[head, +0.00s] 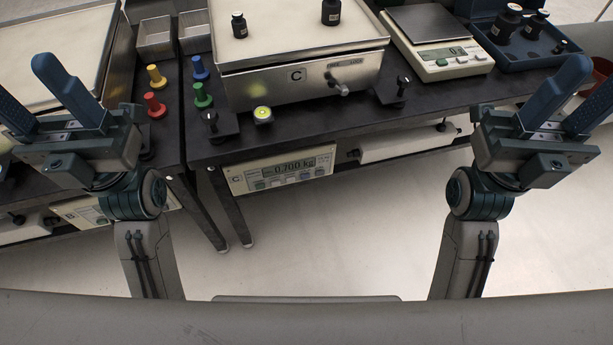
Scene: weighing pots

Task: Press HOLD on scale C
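Scale C (300,88) stands on the dark table in the upper middle, with a "C" label on its front. Two black weights, one (239,25) left and one (331,12) right, stand on its pan. Its display panel (280,169) hangs below the table's front edge, reads about 0.700 kg and has a row of small buttons. The button lettering is too small to read. My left gripper (28,82) is open and empty at the left. My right gripper (582,88) is open and empty at the right. Both are well apart from the panel.
Yellow, red, blue and green pegs (202,95) stand left of scale C. A small balance (440,55) and a blue tray (525,50) with black weights are at the right. Another scale (50,50) is at the left. The floor before the panel is clear.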

